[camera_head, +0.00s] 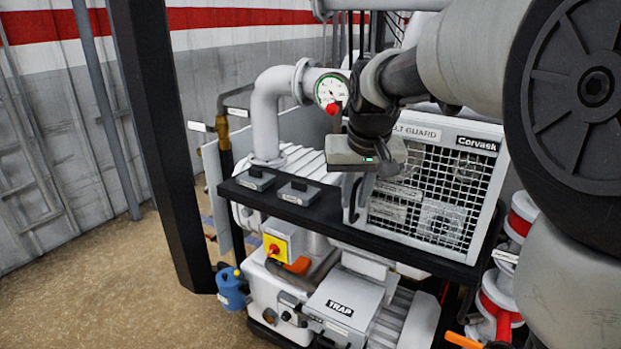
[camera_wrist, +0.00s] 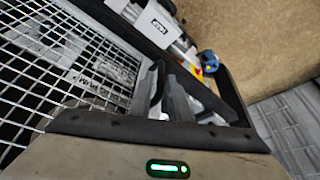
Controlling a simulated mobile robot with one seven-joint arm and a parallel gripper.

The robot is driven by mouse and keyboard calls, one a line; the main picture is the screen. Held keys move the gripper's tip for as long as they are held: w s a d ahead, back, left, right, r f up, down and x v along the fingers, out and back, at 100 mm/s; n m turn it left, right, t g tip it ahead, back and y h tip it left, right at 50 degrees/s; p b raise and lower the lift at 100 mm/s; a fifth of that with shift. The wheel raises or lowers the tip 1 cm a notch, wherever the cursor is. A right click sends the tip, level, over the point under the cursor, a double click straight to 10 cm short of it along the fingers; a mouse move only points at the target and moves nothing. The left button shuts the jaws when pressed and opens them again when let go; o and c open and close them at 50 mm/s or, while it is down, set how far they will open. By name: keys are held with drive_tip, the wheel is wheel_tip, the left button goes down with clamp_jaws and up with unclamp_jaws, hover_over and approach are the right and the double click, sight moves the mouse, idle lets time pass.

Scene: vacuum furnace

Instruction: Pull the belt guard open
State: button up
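The belt guard (camera_head: 468,192) is a white-framed panel of wire mesh labelled "GUARD", standing upright on a black deck. It looks closed, with no gap visible along its frame. Its mesh also fills the left of the wrist view (camera_wrist: 62,62). A pale upright handle (camera_head: 350,205) is at the guard's left edge. My gripper (camera_head: 364,192) points down at this handle, in front of the guard's upper left part. In the wrist view, grey finger parts (camera_wrist: 168,98) are close beside a pale piece that looks like the handle. Contact and finger gap are unclear.
The black deck edge (camera_head: 300,212) runs below the guard, with two small grey blocks on it. A white pipe with a gauge (camera_head: 331,90) rises behind my gripper. A black post (camera_head: 165,140) stands left. The floor (camera_head: 110,285) at front left is clear.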

drive_tip(key=shift+x, duration=1.4)
clamp_jaws()
drive_tip(key=shift+s, duration=0.1)
